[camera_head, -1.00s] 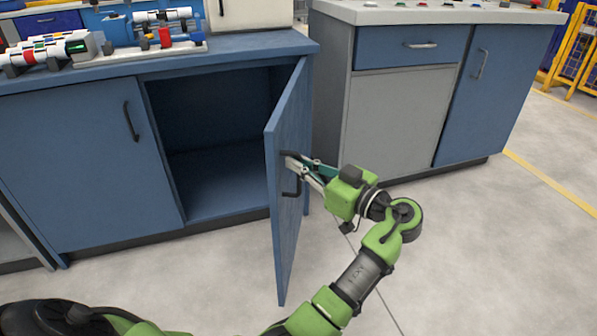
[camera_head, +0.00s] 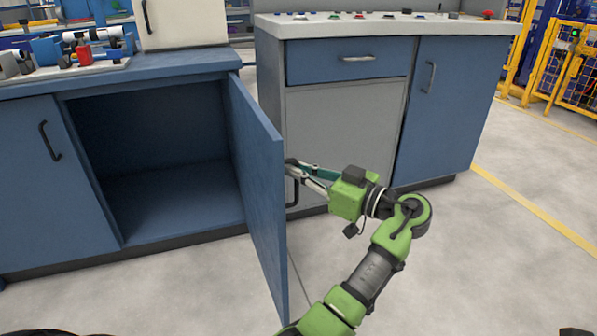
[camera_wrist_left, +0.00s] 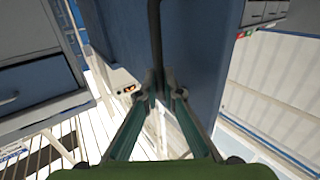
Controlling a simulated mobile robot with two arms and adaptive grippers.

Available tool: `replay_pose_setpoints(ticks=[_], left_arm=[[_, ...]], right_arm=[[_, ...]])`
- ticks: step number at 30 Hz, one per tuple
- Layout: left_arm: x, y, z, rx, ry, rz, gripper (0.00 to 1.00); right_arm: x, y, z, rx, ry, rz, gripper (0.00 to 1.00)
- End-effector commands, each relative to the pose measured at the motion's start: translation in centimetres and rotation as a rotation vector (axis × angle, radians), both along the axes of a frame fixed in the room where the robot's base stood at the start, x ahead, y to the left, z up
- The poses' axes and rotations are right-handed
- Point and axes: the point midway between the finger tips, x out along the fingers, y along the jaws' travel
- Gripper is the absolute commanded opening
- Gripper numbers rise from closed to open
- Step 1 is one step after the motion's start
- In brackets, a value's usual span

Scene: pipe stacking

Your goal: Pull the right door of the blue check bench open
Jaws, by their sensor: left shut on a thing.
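The blue check bench (camera_head: 165,76) stands at the left in the head view. Its right door (camera_head: 258,185) is swung wide open, and the dark empty inside (camera_head: 160,150) shows. The door's black handle (camera_head: 293,190) is on its outer face, partly behind my gripper. My left gripper (camera_head: 292,166) is at the upper part of this handle, shut on it. In the left wrist view the two fingers (camera_wrist_left: 162,92) meet at the dark handle bar (camera_wrist_left: 155,40), with the blue door behind. My right gripper is not in view.
The bench's left door (camera_head: 35,175) is shut. A grey and blue cabinet (camera_head: 345,125) with a drawer stands close behind the open door. Parts and a white box (camera_head: 185,22) sit on the bench top. Free floor (camera_head: 500,250) lies at the right.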

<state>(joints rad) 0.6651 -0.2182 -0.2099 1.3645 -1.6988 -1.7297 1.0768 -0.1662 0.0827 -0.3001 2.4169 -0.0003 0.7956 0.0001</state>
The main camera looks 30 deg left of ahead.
Motion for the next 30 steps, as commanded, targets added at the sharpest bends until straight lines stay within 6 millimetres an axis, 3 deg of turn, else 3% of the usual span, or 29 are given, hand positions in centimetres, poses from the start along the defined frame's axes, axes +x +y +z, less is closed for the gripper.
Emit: replay_pose_setpoints(ticks=[10,12,13,23,30], left_arm=[[0.1,0.1,-0.1,-0.002,0.001,-0.001,0.0],[0.1,0.1,0.0,-0.002,0.001,-0.001,0.2],[0.1,0.1,0.0,-0.002,0.001,-0.001,0.24],[0.1,0.1,0.1,0.0,-0.001,-0.001,0.24],[0.1,0.1,3.1,-0.002,-0.006,-0.002,0.24]], right_arm=[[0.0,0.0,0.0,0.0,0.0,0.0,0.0],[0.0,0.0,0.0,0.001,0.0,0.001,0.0],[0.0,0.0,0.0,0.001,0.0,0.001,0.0],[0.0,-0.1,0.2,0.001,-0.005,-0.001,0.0],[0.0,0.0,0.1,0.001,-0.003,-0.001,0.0]])
